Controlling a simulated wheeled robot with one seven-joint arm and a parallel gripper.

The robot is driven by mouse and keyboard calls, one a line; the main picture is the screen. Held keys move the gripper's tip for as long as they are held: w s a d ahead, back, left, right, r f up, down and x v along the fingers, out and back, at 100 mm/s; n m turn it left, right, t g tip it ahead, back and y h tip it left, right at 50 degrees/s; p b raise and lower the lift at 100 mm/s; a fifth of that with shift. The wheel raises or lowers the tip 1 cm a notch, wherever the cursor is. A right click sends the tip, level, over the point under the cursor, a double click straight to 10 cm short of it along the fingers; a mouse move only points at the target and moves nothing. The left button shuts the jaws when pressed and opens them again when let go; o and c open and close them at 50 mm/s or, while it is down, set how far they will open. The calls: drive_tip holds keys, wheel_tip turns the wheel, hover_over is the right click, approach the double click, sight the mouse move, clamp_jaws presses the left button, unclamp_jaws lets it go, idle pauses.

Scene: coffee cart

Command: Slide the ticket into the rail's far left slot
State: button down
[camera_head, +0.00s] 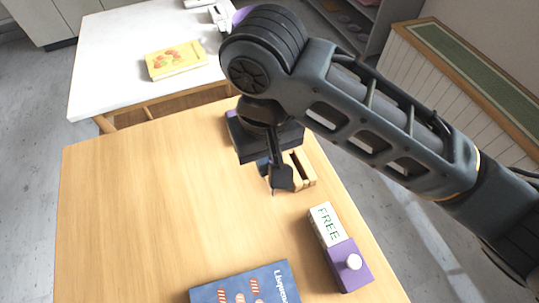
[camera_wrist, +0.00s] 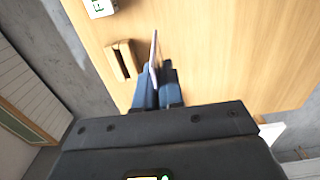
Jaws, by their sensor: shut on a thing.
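The ticket (camera_wrist: 153,50) is a thin, pale purplish card, seen nearly edge-on in the wrist view. My gripper (camera_wrist: 158,76) is shut on it with blue fingers, and the card sticks out past the fingertips. In the head view my gripper (camera_head: 276,180) points down over the wooden table, and only a small purple tip of the ticket (camera_head: 274,192) shows. The rail (camera_head: 304,168) is a small light-wood block just right of my gripper. In the wrist view the rail (camera_wrist: 122,61) lies left of the ticket, apart from it, with a dark slot along it. My arm partly hides the rail's surroundings.
A white and purple FREE sign (camera_head: 327,226) with a white knob lies near the right table edge. A blue book (camera_head: 246,284) lies at the front. The table's left side is clear. A white table (camera_head: 105,60) behind holds a yellow book (camera_head: 176,60).

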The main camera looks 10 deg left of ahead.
drive_tip(key=shift+r+p, duration=1.7)
drive_tip(key=shift+r, duration=0.1)
